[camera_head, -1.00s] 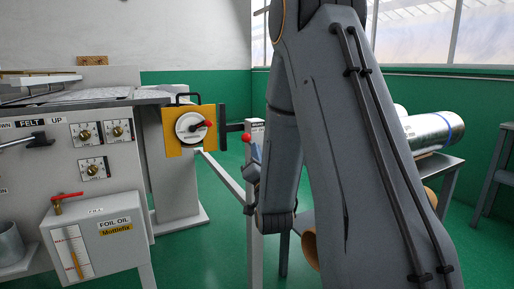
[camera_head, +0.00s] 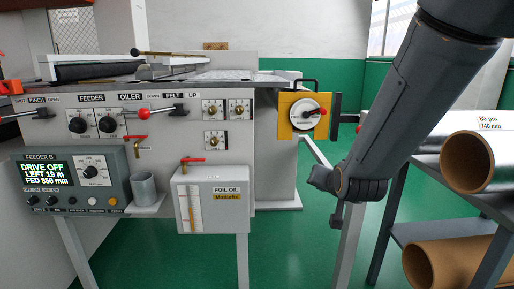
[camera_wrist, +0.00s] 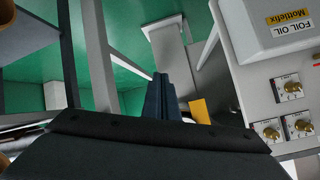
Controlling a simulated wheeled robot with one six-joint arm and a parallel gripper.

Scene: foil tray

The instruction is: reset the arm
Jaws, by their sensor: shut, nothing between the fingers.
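My gripper (camera_head: 337,212) hangs at the lower end of my arm, right of the middle in the head view. It is in free air in front of the grey machine's right end, apart from the foil oil box and the yellow switch plate. In the wrist view my gripper (camera_wrist: 160,82) shows its dark fingers together, with nothing between them. The wrist view looks toward the green floor and the machine at a tilted angle.
The machine panel (camera_head: 180,140) has dials, levers and a foil oil box (camera_head: 212,203). At right, a rack (camera_head: 420,170) bears large rolls (camera_head: 467,160). Green floor (camera_head: 285,245) is open below.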

